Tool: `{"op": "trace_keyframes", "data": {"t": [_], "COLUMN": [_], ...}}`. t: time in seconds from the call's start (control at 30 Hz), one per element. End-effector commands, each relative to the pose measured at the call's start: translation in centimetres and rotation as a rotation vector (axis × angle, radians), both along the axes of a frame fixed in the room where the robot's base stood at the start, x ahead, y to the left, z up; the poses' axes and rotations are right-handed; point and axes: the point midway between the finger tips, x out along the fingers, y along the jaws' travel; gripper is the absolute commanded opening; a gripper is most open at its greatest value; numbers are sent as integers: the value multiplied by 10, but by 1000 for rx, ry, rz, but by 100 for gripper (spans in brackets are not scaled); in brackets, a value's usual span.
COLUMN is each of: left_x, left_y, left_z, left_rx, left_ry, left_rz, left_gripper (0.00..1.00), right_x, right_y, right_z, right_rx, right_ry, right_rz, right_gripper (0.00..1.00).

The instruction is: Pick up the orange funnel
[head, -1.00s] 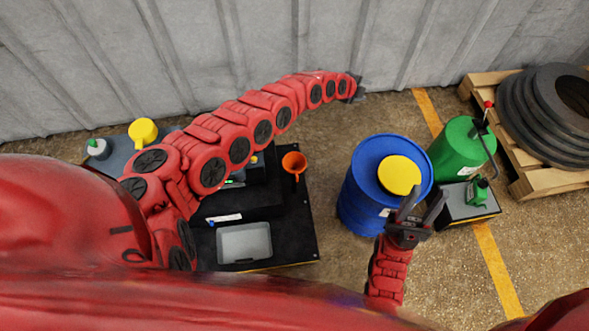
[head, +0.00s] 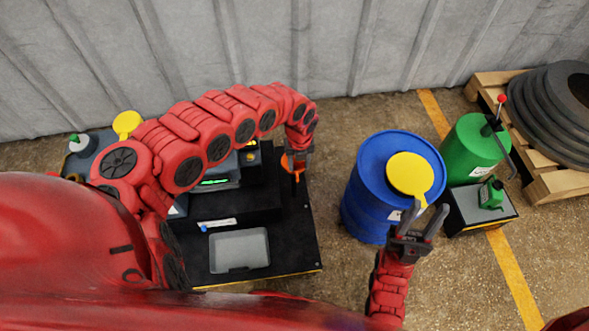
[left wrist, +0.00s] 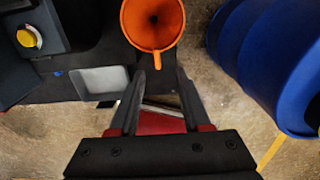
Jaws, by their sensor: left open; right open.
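The orange funnel (head: 288,164) stands at the right back part of the black bench, mostly hidden by my left gripper (head: 298,163) in the head view. In the left wrist view the funnel (left wrist: 152,20) shows its open mouth at the top, and a small orange tab points down towards the fingers. My left gripper (left wrist: 160,75) is open, with its fingertips close to that tab. I cannot tell whether they touch it. My right gripper (head: 424,215) is open and empty, in front of the blue drum.
The blue drum (head: 372,200) carries a yellow funnel (head: 408,173). A grey tray (head: 239,250) lies on the black bench (head: 297,255). Bare floor separates the bench from the blue drum.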

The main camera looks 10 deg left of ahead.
Motion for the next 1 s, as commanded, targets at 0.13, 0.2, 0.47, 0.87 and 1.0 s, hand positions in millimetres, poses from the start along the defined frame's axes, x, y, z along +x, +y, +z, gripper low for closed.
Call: {"op": "trace_keyframes", "data": {"t": [0.13,0.2,0.47,0.87,1.0], "left_x": [-1,-1,3,4,4], "left_y": [-1,-1,4,7,7], "left_z": [-21,-24,-51,-75,-75], "left_rx": [-2,-2,-4,-1,-1], "left_ry": [2,2,1,2,2], "left_rz": [0,1,2,2,2], "left_gripper": [48,48,48,48,24], "right_x": [0,0,0,0,0], "right_y": [0,0,0,0,0], "right_z": [-10,-10,-28,-37,-37], "right_rx": [0,0,0,0,0], "right_ry": [0,0,0,0,0], "right_rz": [0,0,0,0,0], "right_gripper": [42,42,42,42,42]}}
